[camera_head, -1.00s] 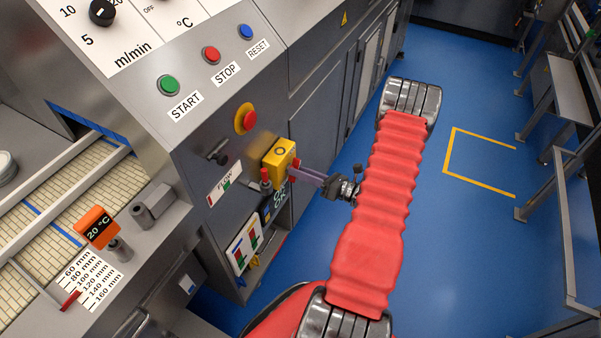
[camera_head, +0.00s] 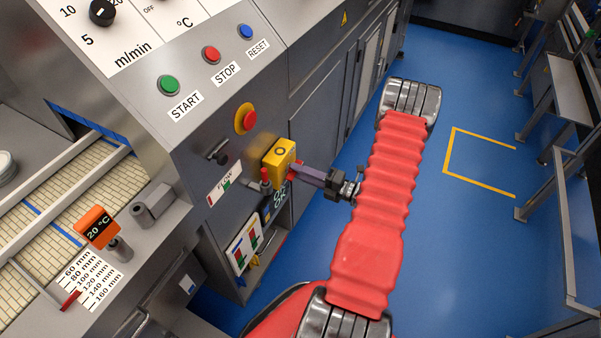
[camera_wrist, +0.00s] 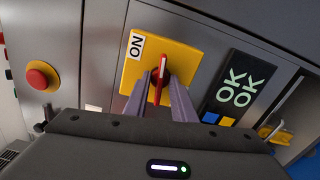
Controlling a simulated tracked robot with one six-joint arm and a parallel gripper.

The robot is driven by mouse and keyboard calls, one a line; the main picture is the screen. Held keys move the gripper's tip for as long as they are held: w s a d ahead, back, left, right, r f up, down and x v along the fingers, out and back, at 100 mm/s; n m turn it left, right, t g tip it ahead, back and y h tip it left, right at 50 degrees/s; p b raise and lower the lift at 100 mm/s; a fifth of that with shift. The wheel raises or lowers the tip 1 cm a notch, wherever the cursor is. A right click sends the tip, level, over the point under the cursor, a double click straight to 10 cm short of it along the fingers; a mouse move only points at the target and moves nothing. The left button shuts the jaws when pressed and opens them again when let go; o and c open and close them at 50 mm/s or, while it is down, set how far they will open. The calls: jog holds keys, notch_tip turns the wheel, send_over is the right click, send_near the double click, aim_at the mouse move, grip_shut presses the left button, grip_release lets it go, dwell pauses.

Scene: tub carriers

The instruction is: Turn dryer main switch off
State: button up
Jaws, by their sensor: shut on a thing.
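The main switch is a yellow box (camera_head: 279,156) on the side of the grey machine, with a circle mark on top. In the wrist view its yellow plate (camera_wrist: 134,76) carries an ON label (camera_wrist: 136,46) at the upper left. The red handle (camera_wrist: 162,72) stands nearly upright in that view, at the middle of the plate. My gripper (camera_wrist: 160,90) is shut on the handle, one finger on each side. In the head view my gripper (camera_head: 297,170) reaches the box from the right, and the handle is mostly hidden.
A red-and-yellow stop button (camera_head: 245,119) sits above and left of the switch; it also shows in the wrist view (camera_wrist: 41,76). A small red-topped part (camera_head: 265,178) is close below the box. A screen reading OK (camera_wrist: 240,88) is beside the plate. Blue floor is open on the right.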

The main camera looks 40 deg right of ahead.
jog(key=shift+d+f+m, duration=0.1)
jog(key=shift+d+m, duration=0.1)
jog(key=shift+m, duration=0.7)
jog(key=shift+a, duration=0.1)
jog(key=o, duration=1)
jog(key=shift+s, duration=0.15)
jog(key=v, duration=1.3)
jog(key=shift+s, duration=0.25)
